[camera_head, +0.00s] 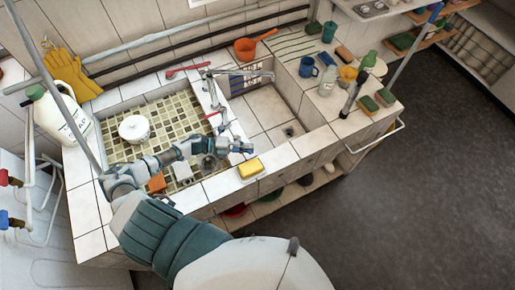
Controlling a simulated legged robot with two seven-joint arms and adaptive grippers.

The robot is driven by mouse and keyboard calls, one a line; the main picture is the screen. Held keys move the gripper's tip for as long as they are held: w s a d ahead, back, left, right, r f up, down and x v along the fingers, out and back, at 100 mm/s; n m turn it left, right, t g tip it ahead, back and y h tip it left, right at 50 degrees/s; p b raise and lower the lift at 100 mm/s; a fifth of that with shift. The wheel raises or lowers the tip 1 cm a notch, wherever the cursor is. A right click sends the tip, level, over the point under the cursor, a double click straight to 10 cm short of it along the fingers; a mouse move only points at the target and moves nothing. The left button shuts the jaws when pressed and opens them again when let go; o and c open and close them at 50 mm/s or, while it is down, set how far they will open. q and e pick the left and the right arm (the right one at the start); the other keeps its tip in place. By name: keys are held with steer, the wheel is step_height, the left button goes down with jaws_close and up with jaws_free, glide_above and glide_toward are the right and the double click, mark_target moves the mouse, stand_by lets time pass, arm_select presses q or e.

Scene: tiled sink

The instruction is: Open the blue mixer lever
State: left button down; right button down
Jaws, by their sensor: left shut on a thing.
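My left gripper (236,148) is shut at the front edge of the sink, between the two basins. A small blue piece, which looks like the blue mixer lever (245,147), shows at its fingertips; the gripper hides part of it. The metal mixer tap (212,90) stands on the divider behind, with its spout pointing right over the right basin. A red lever (212,115) shows on the divider near it. My right gripper is not in view.
A yellow sponge (250,167) lies on the tiled front edge close to my gripper. Bottles, a blue mug (308,67) and sponges crowd the right counter.

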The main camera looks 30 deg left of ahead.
arm_select(q)
steer(key=shift+s+f+m+g+h+b, duration=0.3)
steer(key=shift+m+g+b, duration=0.1)
steer(key=shift+g+b, duration=0.15)
steer(key=shift+s+a+r+m+g+b, duration=0.15)
steer(key=shift+m+g+b, duration=0.15)
steer(key=shift+m+g, duration=0.15)
steer(key=c, duration=1.2)
jaws_free()
steer(key=shift+r, duration=0.1)
steer(key=v, duration=1.2)
steer(key=shift+a+f, duration=0.1)
steer(key=shift+f, duration=0.15)
